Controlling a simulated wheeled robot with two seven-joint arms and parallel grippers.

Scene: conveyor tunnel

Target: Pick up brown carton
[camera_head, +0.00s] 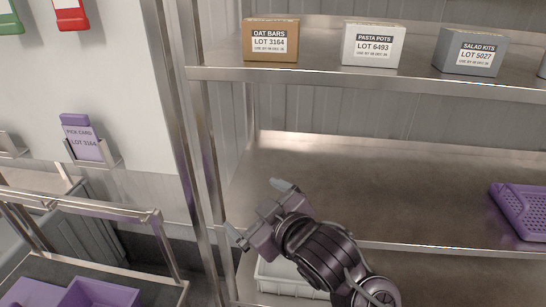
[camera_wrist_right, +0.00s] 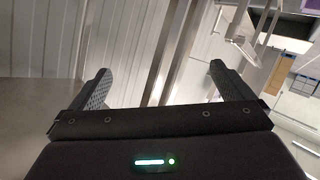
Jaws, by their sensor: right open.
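The brown carton (camera_head: 271,41), labelled OAT BARS LOT 3164, stands upright at the left end of the upper steel shelf in the head view. My right gripper (camera_head: 258,214) is below and slightly left of it, in front of the lower shelf, apart from the carton. Its two fingers are spread and nothing is between them. In the right wrist view the open fingers (camera_wrist_right: 158,82) show with a steel post beyond them, and the carton does not show there. My left gripper is not in view.
A white carton (camera_head: 372,45) and a grey carton (camera_head: 471,52) stand to the right on the upper shelf (camera_head: 330,76). A purple basket (camera_head: 522,206) lies on the lower shelf (camera_head: 400,190). A steel post (camera_head: 204,150) rises at left. A purple pick card (camera_head: 82,140) sits in a wall holder.

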